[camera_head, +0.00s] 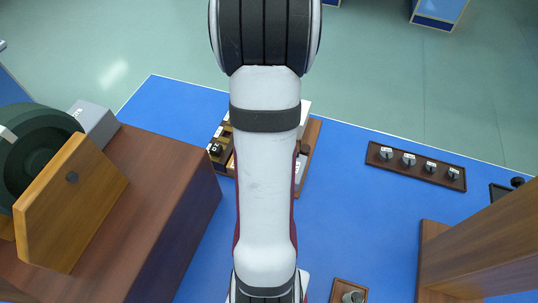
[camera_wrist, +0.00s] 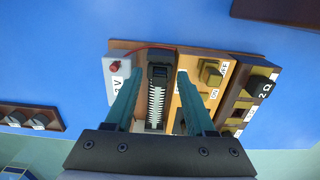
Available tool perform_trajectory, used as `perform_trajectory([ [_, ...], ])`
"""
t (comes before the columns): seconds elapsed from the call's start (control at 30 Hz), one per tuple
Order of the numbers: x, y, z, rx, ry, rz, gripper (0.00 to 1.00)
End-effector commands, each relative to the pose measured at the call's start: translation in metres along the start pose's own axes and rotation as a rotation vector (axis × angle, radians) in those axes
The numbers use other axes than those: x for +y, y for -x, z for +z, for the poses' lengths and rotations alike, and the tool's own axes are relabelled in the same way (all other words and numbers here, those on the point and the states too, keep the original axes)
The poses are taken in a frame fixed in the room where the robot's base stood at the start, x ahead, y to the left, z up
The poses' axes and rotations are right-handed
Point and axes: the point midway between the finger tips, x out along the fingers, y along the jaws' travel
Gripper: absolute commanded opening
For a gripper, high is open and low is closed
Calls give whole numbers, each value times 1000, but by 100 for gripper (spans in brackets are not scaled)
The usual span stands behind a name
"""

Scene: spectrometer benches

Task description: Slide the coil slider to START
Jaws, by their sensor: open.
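In the wrist view, a wooden board (camera_wrist: 190,53) carries a dark channel with a pale ribbed coil (camera_wrist: 156,104). A black block, which looks like the coil slider (camera_wrist: 157,73), sits at the coil's upper end in the picture. My gripper (camera_wrist: 159,80) is open, with one teal finger on each side of the coil and black block. I see nothing held, and cannot tell whether either finger touches the block. No START label is readable. In the head view my arm covers most of the board (camera_head: 312,135) and hides my gripper and the slider.
A white box (camera_wrist: 118,75) with a red knob stands left of the coil. An ON/OFF switch (camera_wrist: 210,74) and a 2 Ω block (camera_wrist: 262,86) stand right. A large wooden box (camera_head: 165,190) and a knob strip (camera_head: 415,166) flank the board on the blue table.

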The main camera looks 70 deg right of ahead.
Motion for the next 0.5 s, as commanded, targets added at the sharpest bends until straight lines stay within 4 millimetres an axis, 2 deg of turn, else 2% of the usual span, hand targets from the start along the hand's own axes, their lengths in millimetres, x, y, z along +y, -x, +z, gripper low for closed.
perform_trajectory([
  [0.07, 0, 8, -1, 4, 0, -1, 55],
  [0.17, -1, 32, -2, 9, 0, -3, 55],
  [0.4, 0, 110, -1, 9, 0, -3, 55],
  [0.5, 0, 133, -1, 6, -1, -2, 55],
])
